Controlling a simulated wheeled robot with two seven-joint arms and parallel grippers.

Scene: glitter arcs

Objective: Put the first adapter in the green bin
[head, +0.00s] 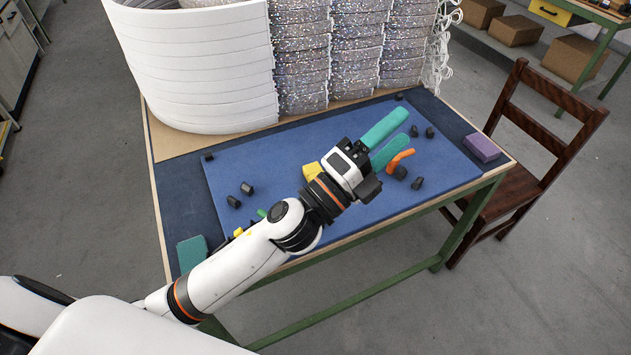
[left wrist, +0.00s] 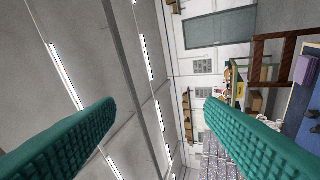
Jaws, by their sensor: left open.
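My left gripper (head: 401,128) is above the right part of the blue mat, its two teal fingers apart with nothing visible between them. Its open fingers also show in the left wrist view (left wrist: 160,112). Several small black pieces, which may be adapters, lie on the mat: a pair at the left (head: 241,194), some at the right (head: 422,132) and one near the front (head: 417,184). I cannot tell which is the first adapter. A teal-green item (head: 192,252), possibly the green bin, is at the table's front left corner, partly behind my left arm. My right gripper is out of view.
White curved panels (head: 200,70) and glittery stacks (head: 330,50) stand at the back. An orange piece (head: 401,158) lies near the fingers, a yellow one (head: 312,171) beside my wrist. A purple block (head: 481,147) is at the right edge. A wooden chair (head: 530,150) stands right.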

